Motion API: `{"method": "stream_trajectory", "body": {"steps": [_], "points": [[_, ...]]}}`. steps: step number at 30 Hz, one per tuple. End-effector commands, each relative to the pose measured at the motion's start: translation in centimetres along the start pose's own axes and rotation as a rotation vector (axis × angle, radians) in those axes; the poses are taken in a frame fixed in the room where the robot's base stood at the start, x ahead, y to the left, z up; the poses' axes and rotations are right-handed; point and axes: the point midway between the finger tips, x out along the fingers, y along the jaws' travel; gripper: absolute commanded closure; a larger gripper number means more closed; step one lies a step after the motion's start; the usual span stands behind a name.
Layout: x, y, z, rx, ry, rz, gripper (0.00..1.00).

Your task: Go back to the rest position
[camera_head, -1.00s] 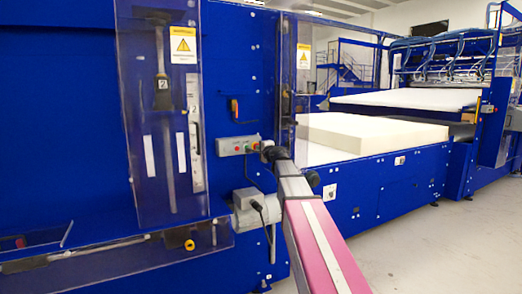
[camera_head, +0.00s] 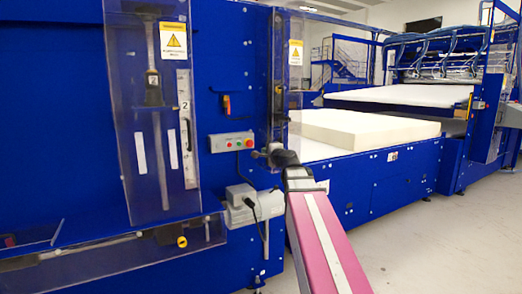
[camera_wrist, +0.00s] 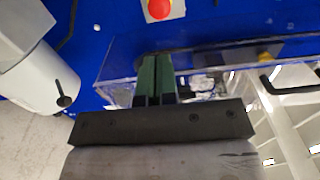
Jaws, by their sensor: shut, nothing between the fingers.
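My gripper shows in the wrist view (camera_wrist: 156,80) with its two green fingers together and nothing between them. The fingers cannot be made out there. A red button (camera_wrist: 159,9) on a light plate is at the top of the wrist view, apart from the fingertips.
A clear guard panel (camera_head: 150,110) and a grey motor (camera_head: 241,207) stick out from the machine near my arm. A large white foam block (camera_head: 350,130) lies on the bed to the right. Grey floor is free at lower right.

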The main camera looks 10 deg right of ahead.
Motion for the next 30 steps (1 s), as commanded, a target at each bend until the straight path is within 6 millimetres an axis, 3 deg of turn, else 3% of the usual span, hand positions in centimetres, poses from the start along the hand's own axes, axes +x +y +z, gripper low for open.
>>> {"method": "stream_trajectory", "body": {"steps": [12,16,20,26,30], "points": [[-0.7,0.1,0.0,-0.002,-0.001,0.002,1.0],[-0.7,2.0,0.7,-0.04,-0.022,0.044,1.0],[-1.0,7.2,2.5,-0.15,-0.086,0.162,1.0],[-3.2,18.0,5.8,-0.376,-0.244,0.419,1.0],[-5.9,25.2,7.7,-0.52,-0.371,0.602,1.0]]}}
